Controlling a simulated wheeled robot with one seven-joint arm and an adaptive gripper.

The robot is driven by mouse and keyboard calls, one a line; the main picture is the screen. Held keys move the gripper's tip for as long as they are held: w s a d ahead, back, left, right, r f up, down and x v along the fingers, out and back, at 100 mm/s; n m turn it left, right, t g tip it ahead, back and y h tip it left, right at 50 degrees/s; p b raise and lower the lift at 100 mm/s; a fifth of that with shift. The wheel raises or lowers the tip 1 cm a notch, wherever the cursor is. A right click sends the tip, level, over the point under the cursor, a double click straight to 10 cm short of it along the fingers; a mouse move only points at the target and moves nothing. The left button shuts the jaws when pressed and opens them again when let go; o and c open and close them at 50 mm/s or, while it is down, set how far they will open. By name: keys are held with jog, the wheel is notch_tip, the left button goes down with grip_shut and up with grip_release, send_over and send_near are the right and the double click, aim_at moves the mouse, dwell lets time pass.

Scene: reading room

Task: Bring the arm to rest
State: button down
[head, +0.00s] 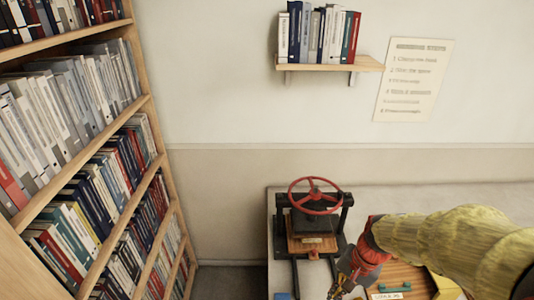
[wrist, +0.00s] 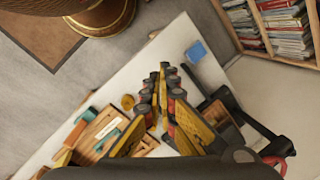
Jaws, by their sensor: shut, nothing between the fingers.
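My arm, in a yellow quilted sleeve, reaches in from the right of the head view. My gripper (head: 342,284) is low in that view, just right of and in front of the press. In the wrist view my gripper (wrist: 163,78) points over the pale table (wrist: 172,43). Its yellow and black fingers are together with nothing held between them. The fingers and the dark gripper body hide part of the tabletop.
A black press with a red handwheel (head: 315,196) stands close left of my gripper. A labelled wooden tray (head: 405,276) lies right. A blue item (wrist: 196,52) lies near the table edge. A full bookcase (head: 150,150) fills the left; a wall shelf (head: 330,64) holds books.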

jog(key=s+r+n+t+h+b, duration=0.2)
jog(key=s+r+n+t+b, duration=0.3)
jog(key=s+r, duration=0.5)
jog(key=shift+s+r+n+b, duration=0.4)
jog(key=shift+r+n+b, duration=0.2)
jog(key=shift+r+n, duration=0.65)
